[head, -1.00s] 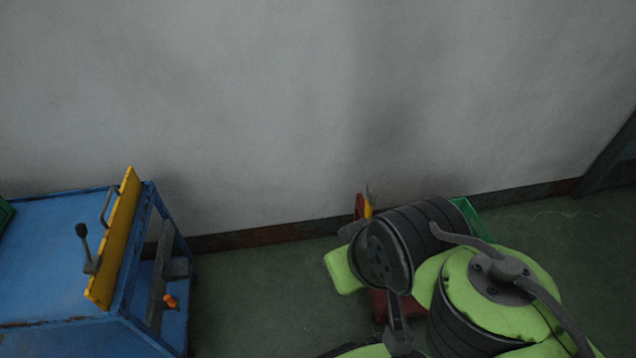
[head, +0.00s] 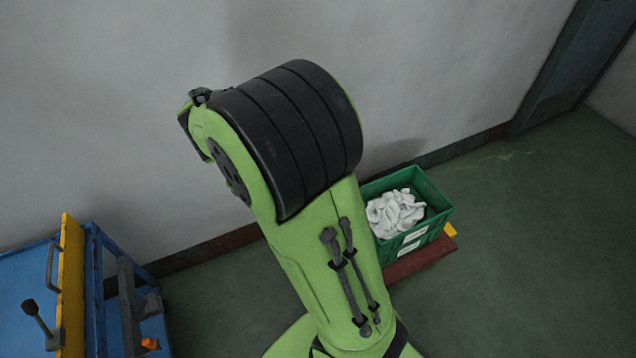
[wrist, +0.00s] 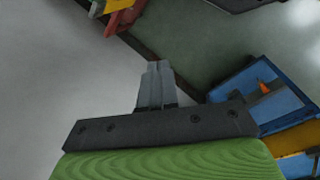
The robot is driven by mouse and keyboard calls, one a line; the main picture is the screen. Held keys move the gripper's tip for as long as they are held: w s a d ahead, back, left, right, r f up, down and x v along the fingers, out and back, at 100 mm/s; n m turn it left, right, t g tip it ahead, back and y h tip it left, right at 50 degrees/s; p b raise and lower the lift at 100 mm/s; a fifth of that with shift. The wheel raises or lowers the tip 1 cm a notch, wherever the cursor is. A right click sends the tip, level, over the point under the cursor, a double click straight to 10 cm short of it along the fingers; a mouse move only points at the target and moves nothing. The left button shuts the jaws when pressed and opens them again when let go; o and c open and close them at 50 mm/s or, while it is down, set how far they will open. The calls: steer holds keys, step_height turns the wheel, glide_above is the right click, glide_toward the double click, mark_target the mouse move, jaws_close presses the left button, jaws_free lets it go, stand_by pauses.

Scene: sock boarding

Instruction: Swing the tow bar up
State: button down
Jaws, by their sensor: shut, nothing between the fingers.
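My gripper (wrist: 155,85) shows in the wrist view, with its two grey fingers together and nothing between them. In the head view the gripper is not visible; my green and black arm fills the middle. A blue cart (head: 100,262) with a yellow panel (head: 71,285) stands at the lower left of the head view. A dark upright bar (head: 129,305) and an orange piece (head: 150,343) are on its right side. I cannot tell for sure whether this bar is the tow bar. In the wrist view the blue cart (wrist: 232,84) is right of the fingers, apart from them.
A green crate (head: 435,190) of white cloth pieces stands over a red base (head: 418,260) right of my arm. Red and yellow parts (wrist: 122,18) show at the wrist view's top left. A grey wall (head: 120,120) runs behind. The green floor (head: 540,250) is clear at right.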

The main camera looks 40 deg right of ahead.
steer(key=w+d+f+n+g+h+p, duration=0.2)
steer(key=w+d+f+n+h, duration=0.15)
steer(key=f, duration=0.25)
steer(key=w+d+f+n+g+h+p, duration=0.1)
steer(key=w+d+f+n+h, duration=0.25)
steer(key=f+n, duration=0.2)
steer(key=s+d+r+b+x, duration=0.1)
steer(key=b+x, duration=0.3)
steer(key=x, duration=1)
steer(key=shift+s+r+m, duration=0.15)
steer(key=shift+r+m, duration=0.1)
steer(key=shift+m, duration=0.05)
steer(key=s+d+y+p, duration=0.1)
steer(key=d+p, duration=0.3)
steer(key=d, duration=0.4)
steer(key=shift+s+r+y, duration=0.3)
steer(key=shift+s, duration=0.4)
